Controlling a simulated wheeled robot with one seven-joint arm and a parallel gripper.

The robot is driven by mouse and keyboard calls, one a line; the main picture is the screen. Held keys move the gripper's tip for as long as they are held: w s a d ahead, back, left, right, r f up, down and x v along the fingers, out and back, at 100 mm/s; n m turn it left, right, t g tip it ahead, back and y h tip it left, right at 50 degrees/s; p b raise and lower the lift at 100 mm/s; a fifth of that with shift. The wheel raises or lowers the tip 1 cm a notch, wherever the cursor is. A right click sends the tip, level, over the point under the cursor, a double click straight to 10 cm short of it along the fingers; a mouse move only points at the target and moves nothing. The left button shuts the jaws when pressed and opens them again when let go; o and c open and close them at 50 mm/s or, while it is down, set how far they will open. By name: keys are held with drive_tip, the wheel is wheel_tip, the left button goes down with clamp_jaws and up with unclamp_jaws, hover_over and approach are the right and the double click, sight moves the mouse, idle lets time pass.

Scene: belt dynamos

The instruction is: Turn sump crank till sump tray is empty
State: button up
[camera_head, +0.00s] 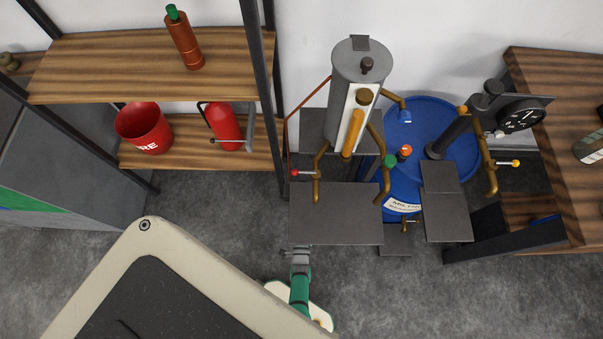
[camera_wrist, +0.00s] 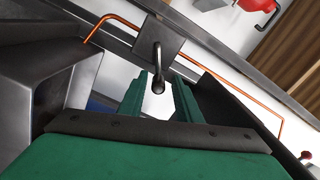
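In the wrist view a dark metal crank (camera_wrist: 157,58) comes out of a square grey plate (camera_wrist: 146,36) and ends in a rounded knob. I take this for the sump crank. My gripper (camera_wrist: 160,98) is open, its two green fingers either side of the knob with gaps showing; I cannot tell whether the knob lies fully between them. In the head view my gripper (camera_head: 300,250) is at the front edge of a flat grey plate (camera_head: 335,213), its fingertips hidden. I cannot make out the sump tray for certain; the crank is hidden in the head view.
A grey cylinder tank (camera_head: 361,66) with brass pipes stands behind the plate, beside a blue drum (camera_head: 445,128). A wooden shelf (camera_head: 150,65) with a fire bucket (camera_head: 143,128) and red extinguisher (camera_head: 225,126) is at left. An orange pipe (camera_wrist: 225,83) runs close behind my fingers.

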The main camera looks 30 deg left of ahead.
drive_tip(key=shift+s+d, duration=0.15)
drive_tip(key=shift+s, duration=0.05)
drive_tip(key=v, duration=1)
drive_tip(key=shift+s, duration=0.25)
idle(0.4)
